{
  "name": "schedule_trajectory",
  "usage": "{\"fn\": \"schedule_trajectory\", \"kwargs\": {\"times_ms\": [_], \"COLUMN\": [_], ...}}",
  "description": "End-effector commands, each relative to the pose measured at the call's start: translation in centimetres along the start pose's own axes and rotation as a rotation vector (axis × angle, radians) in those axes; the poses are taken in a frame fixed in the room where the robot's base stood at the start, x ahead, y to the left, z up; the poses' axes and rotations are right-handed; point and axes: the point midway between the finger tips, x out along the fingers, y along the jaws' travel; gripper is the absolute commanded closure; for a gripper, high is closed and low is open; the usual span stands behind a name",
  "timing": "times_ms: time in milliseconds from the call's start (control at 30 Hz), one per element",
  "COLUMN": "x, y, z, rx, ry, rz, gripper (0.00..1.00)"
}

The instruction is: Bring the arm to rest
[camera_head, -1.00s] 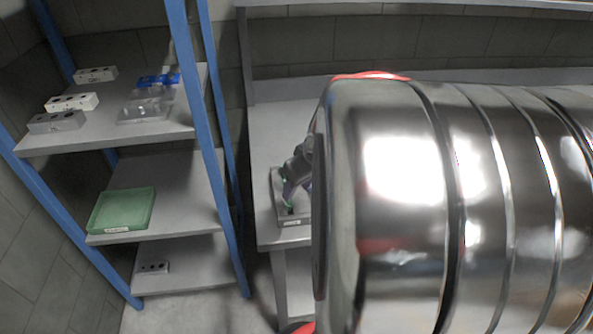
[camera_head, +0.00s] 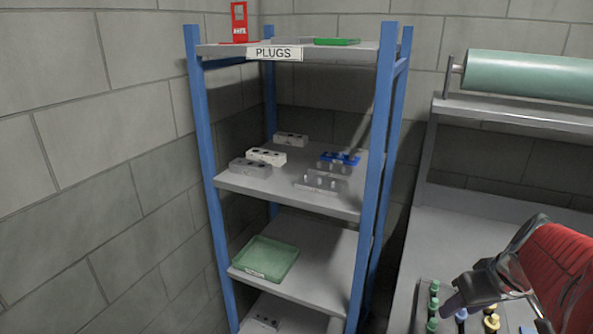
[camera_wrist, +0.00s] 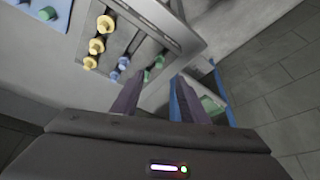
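My gripper (camera_head: 447,300) is at the lower right of the head view, in front of the workbench and close to the plugs in the picture. In the wrist view its two fingers (camera_wrist: 158,92) stand apart with nothing held between them. Beyond them is a grey tray (camera_wrist: 172,22) with yellow plugs (camera_wrist: 97,46), blue plugs (camera_wrist: 124,62) and green plugs (camera_wrist: 159,62). In the head view part of this group is hidden behind my gripper and the frame's lower edge.
A blue-posted shelf rack (camera_head: 197,150) stands left of the workbench (camera_head: 470,235), holding several blocks and a green tray (camera_head: 266,258). Its top board carries a PLUGS label (camera_head: 274,54) and a red stand (camera_head: 239,22). A green roll (camera_head: 530,76) sits above the bench.

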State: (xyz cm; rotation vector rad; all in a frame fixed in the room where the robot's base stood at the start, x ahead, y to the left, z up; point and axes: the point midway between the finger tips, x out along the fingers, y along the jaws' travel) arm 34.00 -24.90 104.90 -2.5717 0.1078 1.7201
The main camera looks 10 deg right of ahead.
Motion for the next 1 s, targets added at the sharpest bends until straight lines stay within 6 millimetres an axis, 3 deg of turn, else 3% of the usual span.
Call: {"fn": "schedule_trajectory", "kwargs": {"times_ms": [167,433,700,1000], "x": [-0.3,-1.6,-3.0,-4.6], "y": [-2.0,-8.8,-15.3,-21.0], "z": [-0.6,-1.3,-0.2,2.1], "rx": [-0.016,-0.052,-0.069,-0.080], "ry": [0.002,0.011,0.025,0.060], "rz": [-0.003,-0.008,-0.011,-0.020], "gripper": [0.60,0.60,0.60,0.60]}}
